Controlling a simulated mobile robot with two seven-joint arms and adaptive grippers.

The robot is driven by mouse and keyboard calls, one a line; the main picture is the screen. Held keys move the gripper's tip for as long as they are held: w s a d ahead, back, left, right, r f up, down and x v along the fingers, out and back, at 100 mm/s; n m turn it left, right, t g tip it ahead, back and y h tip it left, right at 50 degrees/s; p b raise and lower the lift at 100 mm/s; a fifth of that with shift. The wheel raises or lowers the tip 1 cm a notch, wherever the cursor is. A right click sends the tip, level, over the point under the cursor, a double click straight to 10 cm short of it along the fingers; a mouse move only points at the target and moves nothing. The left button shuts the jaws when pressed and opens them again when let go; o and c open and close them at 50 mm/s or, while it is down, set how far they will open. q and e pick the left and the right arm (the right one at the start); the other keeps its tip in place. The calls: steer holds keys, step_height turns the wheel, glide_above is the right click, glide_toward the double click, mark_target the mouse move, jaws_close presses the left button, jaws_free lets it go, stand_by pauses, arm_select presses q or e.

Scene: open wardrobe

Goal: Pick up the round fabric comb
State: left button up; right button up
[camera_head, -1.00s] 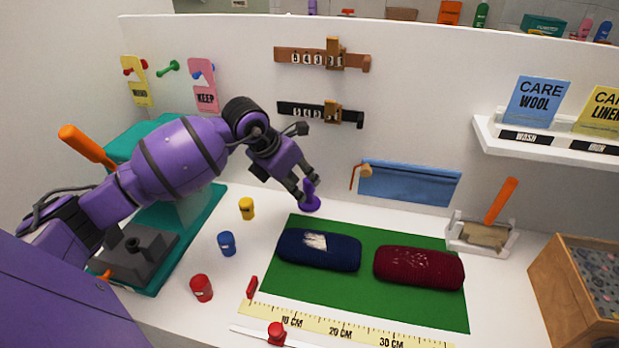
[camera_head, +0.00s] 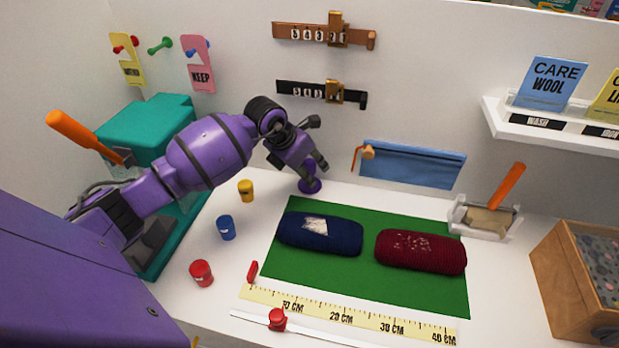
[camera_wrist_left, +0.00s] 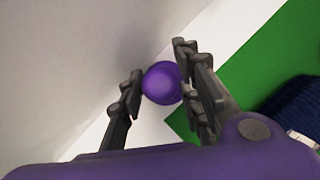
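The round fabric comb is a small purple piece (camera_head: 309,186) standing on the white surface near the back wall, just beyond the green mat's back left corner. My left gripper (camera_head: 312,173) is lowered over it from above, and its fingers partly hide the comb's upper part. In the left wrist view the comb shows as a purple ball (camera_wrist_left: 163,82) between the two fingers (camera_wrist_left: 162,85). The fingers stand apart on either side; the left one looks very close to the ball. I cannot tell whether they touch it. My right gripper is not in view.
The green mat (camera_head: 350,280) holds a blue knit roll (camera_head: 335,240) and a dark red one (camera_head: 420,252). Yellow (camera_head: 246,190), blue (camera_head: 226,228) and red (camera_head: 201,273) small pots stand left of the mat. A blue cloth (camera_head: 415,164) hangs on the back wall.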

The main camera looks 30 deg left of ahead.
arm_select(q)
jaws_close()
steer(key=shift+r, duration=0.15)
steer(key=shift+r, duration=0.6)
steer(key=s+d+r, duration=0.7)
steer(key=s+r, duration=0.4)
steer(key=shift+s+d+r+b, duration=0.3)
steer(key=shift+s+d+b, duration=0.05)
steer(key=shift+b, duration=0.05)
